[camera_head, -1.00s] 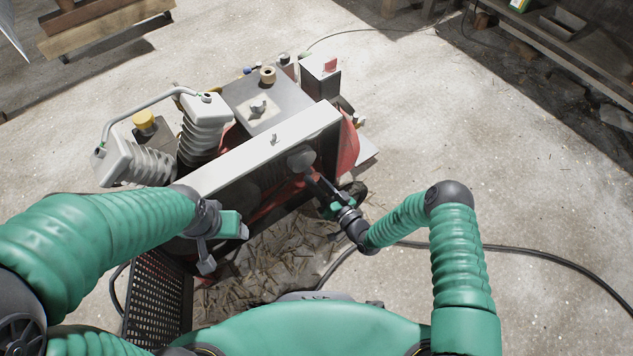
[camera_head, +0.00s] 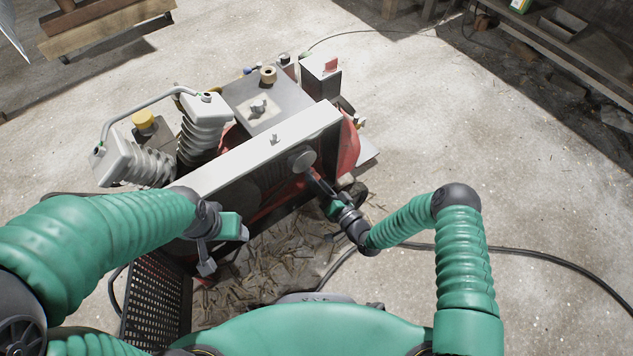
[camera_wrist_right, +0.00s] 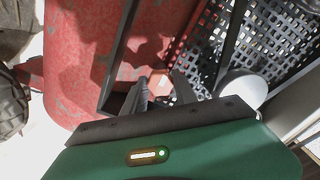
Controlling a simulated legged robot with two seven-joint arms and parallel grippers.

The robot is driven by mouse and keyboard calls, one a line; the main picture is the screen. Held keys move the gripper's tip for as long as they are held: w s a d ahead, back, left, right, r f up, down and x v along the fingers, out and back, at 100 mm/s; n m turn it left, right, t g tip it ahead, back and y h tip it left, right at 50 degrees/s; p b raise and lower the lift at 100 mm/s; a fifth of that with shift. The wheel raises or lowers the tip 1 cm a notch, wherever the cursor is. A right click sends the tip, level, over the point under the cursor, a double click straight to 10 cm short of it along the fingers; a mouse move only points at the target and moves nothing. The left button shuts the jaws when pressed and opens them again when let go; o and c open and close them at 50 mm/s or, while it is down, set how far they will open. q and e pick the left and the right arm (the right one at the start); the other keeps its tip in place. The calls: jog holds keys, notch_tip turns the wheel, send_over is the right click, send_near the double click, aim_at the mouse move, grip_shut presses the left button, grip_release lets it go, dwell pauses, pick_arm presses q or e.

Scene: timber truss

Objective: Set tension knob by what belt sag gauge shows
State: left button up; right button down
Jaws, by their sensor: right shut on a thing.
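The machine has a long pale belt guard (camera_head: 235,170) and a red body (camera_head: 348,150). A grey round part (camera_head: 301,160) sits at the guard's right end. My right gripper (camera_head: 314,180) reaches in just below it. In the right wrist view the fingertips (camera_wrist_right: 163,92) close on a small pale reddish part (camera_wrist_right: 160,82), apparently the tension knob, mostly hidden by the fingers. My left gripper (camera_head: 226,250) is open and empty in front of the guard. I cannot make out the belt sag gauge or its reading.
Two ribbed grey cylinders (camera_head: 203,128) with a pipe stand at the machine's left. Wood chips (camera_head: 280,255) lie below. A black mesh panel (camera_head: 157,310) is at the lower left. A dark cable (camera_head: 540,256) crosses the floor at right.

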jog(key=shift+w+d+f, duration=0.1)
jog(key=shift+d, duration=0.05)
jog(key=c, duration=1)
grip_release()
jog(key=p+v, duration=0.5)
jog(key=v, duration=1.1)
jog(key=shift+s+d, duration=0.2)
jog(key=shift+s, duration=0.2)
